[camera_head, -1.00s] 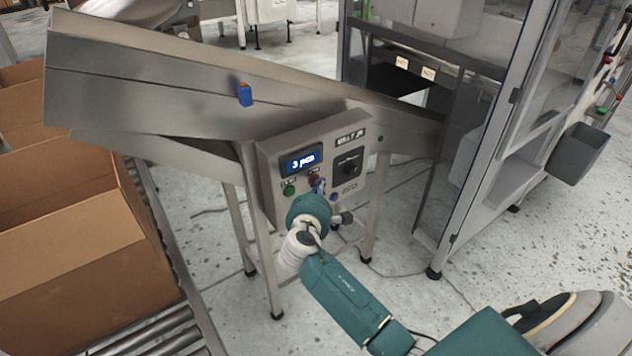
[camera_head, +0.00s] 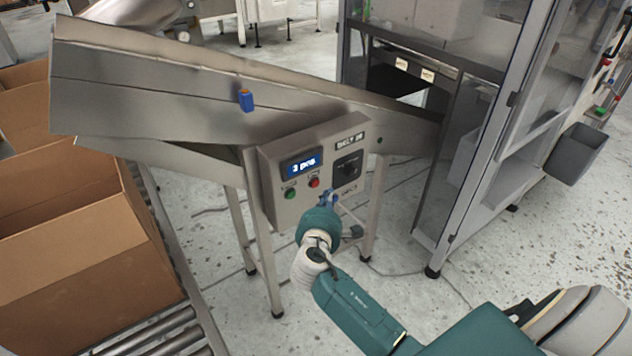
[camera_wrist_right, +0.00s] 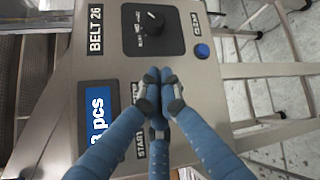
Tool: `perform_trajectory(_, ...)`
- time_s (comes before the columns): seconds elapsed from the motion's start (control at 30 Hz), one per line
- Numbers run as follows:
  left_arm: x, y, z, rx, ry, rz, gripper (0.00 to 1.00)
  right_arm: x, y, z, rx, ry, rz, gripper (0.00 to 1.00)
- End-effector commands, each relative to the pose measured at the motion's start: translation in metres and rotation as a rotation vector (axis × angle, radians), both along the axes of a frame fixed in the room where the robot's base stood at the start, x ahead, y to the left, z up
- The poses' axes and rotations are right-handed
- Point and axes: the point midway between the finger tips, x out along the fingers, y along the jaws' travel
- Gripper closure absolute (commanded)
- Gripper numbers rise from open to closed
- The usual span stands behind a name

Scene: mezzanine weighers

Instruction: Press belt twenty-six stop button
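A grey control box (camera_head: 270,180), labelled BELT 26 in the wrist view (camera_wrist_right: 95,30), carries a "3 pcs" display (camera_head: 302,165), a green button (camera_head: 291,194), a red button (camera_head: 313,183) and a black rotary knob (camera_head: 348,165). My right gripper (camera_head: 329,198) is in front of the panel's lower edge, below and right of the red button. In the wrist view its blue fingers (camera_wrist_right: 160,82) are drawn together with nothing between them. They hide the red and green buttons there; a blue button (camera_wrist_right: 202,51) shows beside them. My left gripper is not in view.
A sloped metal chute (camera_head: 150,90) with a small blue sensor (camera_head: 246,100) runs above the box. Open cardboard cartons (camera_head: 80,250) stand on a roller conveyor (camera_head: 165,330) at left. A glazed machine frame (camera_head: 480,170) stands at right.

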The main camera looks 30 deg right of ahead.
Motion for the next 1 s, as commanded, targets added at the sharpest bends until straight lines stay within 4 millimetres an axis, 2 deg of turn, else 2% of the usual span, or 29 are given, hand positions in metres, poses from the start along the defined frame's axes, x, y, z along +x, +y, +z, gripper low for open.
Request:
perform_trajectory(0.1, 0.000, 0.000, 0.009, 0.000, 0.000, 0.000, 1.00, -0.013, -0.001, 0.001, 0.000, 0.002, 0.001, 1.00)
perform_trajectory(0.3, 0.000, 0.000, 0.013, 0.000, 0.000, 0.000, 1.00, -0.026, -0.002, 0.001, 0.000, 0.000, 0.001, 1.00)
perform_trajectory(1.0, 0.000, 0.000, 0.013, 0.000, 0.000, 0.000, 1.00, -0.027, -0.002, 0.000, 0.001, -0.001, 0.000, 1.00)
